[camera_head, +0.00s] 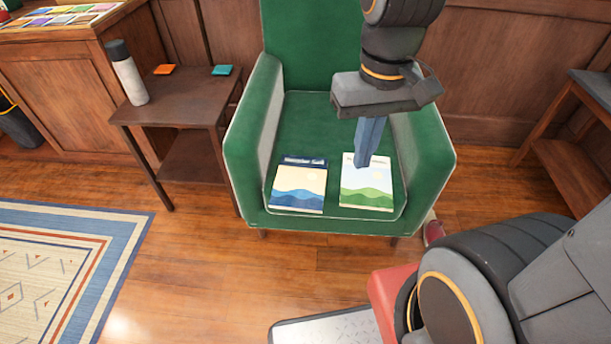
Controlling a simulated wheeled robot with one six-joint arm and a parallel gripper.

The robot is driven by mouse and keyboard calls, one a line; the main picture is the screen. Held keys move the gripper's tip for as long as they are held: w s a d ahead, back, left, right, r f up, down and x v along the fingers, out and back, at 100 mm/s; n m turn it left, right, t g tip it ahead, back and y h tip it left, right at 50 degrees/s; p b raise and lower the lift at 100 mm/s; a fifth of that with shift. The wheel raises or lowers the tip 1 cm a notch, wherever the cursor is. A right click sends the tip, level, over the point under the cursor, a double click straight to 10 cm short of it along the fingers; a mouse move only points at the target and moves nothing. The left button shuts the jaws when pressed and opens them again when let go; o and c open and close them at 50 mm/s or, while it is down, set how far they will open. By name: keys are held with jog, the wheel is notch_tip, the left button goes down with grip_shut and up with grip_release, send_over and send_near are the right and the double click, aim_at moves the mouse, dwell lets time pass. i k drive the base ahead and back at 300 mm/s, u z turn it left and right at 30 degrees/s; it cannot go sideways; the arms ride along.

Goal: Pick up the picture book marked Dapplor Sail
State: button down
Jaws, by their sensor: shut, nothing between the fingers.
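Two picture books lie side by side on the seat of the green armchair (345,110). The left book (299,187) has a dark blue title band above a pale sky, a sun and blue hills. The right book (367,186) has a white cover with green hills. I cannot tell whether the tips touch the cover.
The chair's arms rise on both sides of the seat. A small dark side table (180,104) at left holds a grey bottle (129,78), an orange coaster (164,69) and a teal coaster (222,70). A patterned rug (50,270) lies at lower left.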

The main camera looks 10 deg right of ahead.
aim_at(299, 185)
jog(key=z, duration=0.05)
jog(key=k, duration=0.75)
jog(key=u, duration=0.7)
jog(key=i, duration=0.5)
